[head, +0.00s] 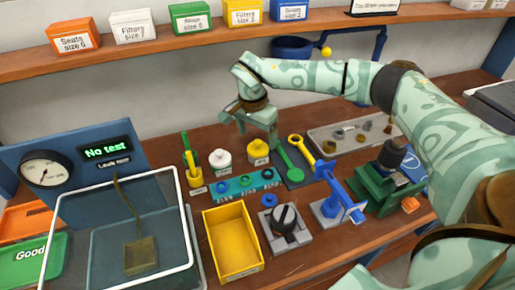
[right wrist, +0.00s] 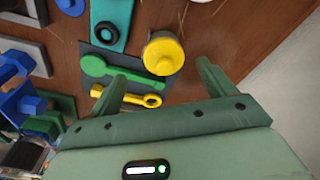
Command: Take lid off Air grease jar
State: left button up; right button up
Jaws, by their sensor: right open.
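Two small lidded jars stand on the bench: a white jar (head: 220,160) and a yellow jar (head: 258,152). Their labels are too small to read, so I cannot tell by text which is the Air grease jar. The yellow jar also shows in the right wrist view (right wrist: 163,55), its round lid seen from above, just beyond and between my fingers. My right gripper (head: 257,130) is open and empty, above and behind the yellow jar, apart from it. Its fingers also show in the right wrist view (right wrist: 158,82). My left gripper is not in view.
A green spoon-like tool (head: 289,160) and a yellow wrench (head: 301,147) lie right of the yellow jar. A teal strip with rings (head: 246,184), a yellow bin (head: 231,243) and a blue-and-grey fixture (head: 335,205) stand nearer. A shelf of boxes (head: 190,56) runs above.

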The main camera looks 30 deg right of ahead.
aim_at(258, 141)
jog(key=f, duration=0.1)
jog(key=f+b, duration=0.1)
jog(key=f, duration=0.1)
jog(key=w+d+f, duration=0.1)
jog(key=shift+f, duration=0.4)
jog(key=shift+r, duration=0.15)
jog(key=shift+c, duration=0.2)
jog(key=c, duration=0.9)
jog(key=shift+c, duration=0.2)
